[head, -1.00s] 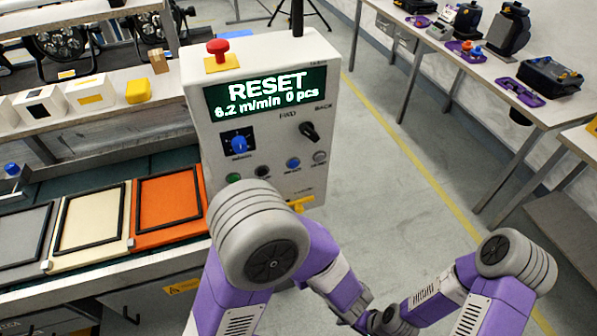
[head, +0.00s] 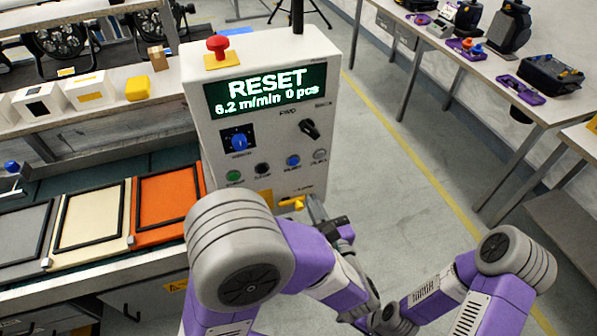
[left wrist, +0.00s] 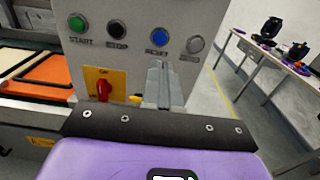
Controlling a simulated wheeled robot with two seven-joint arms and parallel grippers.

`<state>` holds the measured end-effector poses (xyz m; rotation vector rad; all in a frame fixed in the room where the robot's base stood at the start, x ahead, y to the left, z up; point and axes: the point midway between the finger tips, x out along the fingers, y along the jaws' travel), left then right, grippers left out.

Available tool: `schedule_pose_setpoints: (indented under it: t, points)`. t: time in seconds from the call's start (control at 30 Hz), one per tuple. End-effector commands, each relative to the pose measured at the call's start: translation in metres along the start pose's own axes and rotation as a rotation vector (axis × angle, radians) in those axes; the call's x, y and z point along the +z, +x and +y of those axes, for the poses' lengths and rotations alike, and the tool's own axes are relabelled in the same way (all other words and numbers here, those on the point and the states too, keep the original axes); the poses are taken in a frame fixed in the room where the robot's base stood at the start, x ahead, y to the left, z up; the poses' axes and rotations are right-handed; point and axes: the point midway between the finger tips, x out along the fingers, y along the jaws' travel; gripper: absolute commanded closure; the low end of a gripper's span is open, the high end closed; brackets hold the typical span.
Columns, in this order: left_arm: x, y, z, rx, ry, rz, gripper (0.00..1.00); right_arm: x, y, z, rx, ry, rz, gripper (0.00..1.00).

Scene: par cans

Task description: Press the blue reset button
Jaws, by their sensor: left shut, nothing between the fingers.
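The blue reset button (head: 293,161) is on the front of the white control box (head: 222,130), in the lower button row. It also shows in the left wrist view (left wrist: 158,37), above its label. My left gripper (head: 315,204) is in front of the box's lower right part, below the button in the head view. In the left wrist view the left fingers (left wrist: 158,68) are together, empty, and pointing up just under the blue button. I cannot tell the gap to the panel. The box's screen (head: 265,93) reads RESET, 6.2 m/min, 0 pcs. My right gripper is not visible.
A green start button (left wrist: 77,23), a black button (left wrist: 117,29) and a grey button (left wrist: 195,44) flank the blue one. Below is a red switch on yellow (left wrist: 103,88). A blue knob (head: 239,142) and red mushroom button (head: 217,45) are higher. Floor right of the box is clear.

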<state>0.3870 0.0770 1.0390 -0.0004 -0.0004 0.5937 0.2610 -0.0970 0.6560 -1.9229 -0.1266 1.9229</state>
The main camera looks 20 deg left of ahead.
Motion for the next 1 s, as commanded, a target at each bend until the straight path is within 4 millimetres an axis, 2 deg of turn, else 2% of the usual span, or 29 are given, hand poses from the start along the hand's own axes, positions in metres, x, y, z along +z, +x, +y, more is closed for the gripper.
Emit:
schedule_pose_setpoints:
  t: [0.1,0.3,0.5,0.67,1.0]
  points:
    - [-0.001,0.028,0.002,0.007,-0.001,0.000,1.00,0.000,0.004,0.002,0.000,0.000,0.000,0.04]
    - [-0.001,0.069,0.002,0.005,-0.001,-0.001,1.00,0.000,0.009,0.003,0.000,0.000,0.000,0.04]
    - [-0.001,0.095,0.001,0.003,0.000,-0.001,1.00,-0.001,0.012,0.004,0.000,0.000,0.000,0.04]
    - [0.000,0.102,0.000,0.001,0.000,0.000,1.00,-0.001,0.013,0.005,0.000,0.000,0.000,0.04]
    - [0.000,0.104,0.000,0.001,0.000,0.000,1.00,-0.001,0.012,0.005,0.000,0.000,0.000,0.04]
